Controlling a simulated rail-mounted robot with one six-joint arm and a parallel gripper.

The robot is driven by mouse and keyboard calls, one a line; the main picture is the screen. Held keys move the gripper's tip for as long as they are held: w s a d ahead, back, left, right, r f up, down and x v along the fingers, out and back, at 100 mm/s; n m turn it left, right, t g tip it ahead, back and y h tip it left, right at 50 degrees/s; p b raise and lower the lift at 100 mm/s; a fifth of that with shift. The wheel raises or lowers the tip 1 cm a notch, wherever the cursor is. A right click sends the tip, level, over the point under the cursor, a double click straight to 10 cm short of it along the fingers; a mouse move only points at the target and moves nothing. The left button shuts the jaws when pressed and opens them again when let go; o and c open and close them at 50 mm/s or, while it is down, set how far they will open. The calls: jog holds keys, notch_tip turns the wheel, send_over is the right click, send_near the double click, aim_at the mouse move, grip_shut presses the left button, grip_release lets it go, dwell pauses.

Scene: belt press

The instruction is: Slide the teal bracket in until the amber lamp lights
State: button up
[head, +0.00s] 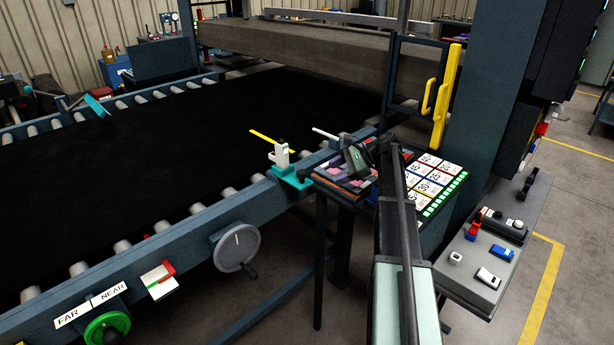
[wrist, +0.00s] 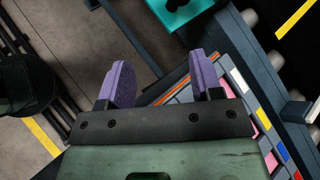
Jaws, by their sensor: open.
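A teal bracket (head: 291,180) sits on the near side rail of the belt press, with a white block (head: 281,156) standing on it and a yellow strip (head: 270,141) reaching over the black belt. In the wrist view the teal bracket (wrist: 182,12) shows at the top, partly cut off, with a dark knob on it. My gripper (wrist: 163,80) is open and empty, its purple finger pads wide apart. It is apart from the bracket, over the small tray beside the rail. I cannot pick out a lit amber lamp.
A tray of coloured pieces (head: 341,172) and a panel of number cards (head: 432,182) stand close to my arm. A grey wheel (head: 237,247) and green handwheel (head: 107,326) stick out from the rail. Another teal piece (head: 97,106) is on the far rail. A switch box (head: 470,276) stands right.

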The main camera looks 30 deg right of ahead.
aim_at(303, 172)
jog(key=w+a+m+b, duration=0.1)
jog(key=w+a, duration=0.1)
jog(key=a, duration=0.1)
jog(key=w+a+m+y+b, duration=0.1)
jog(key=w+a+m, duration=0.1)
jog(key=a, duration=0.1)
jog(key=w+a+f+m+y+b, duration=0.1)
jog(key=w+a+b, duration=0.1)
jog(key=a, duration=0.1)
jog(key=shift+w+f+m+t, duration=0.1)
jog(key=shift+w+m+t, duration=0.05)
jog(key=shift+m+t, duration=0.2)
jog(key=shift+w+a, duration=0.15)
jog(key=shift+a, duration=0.2)
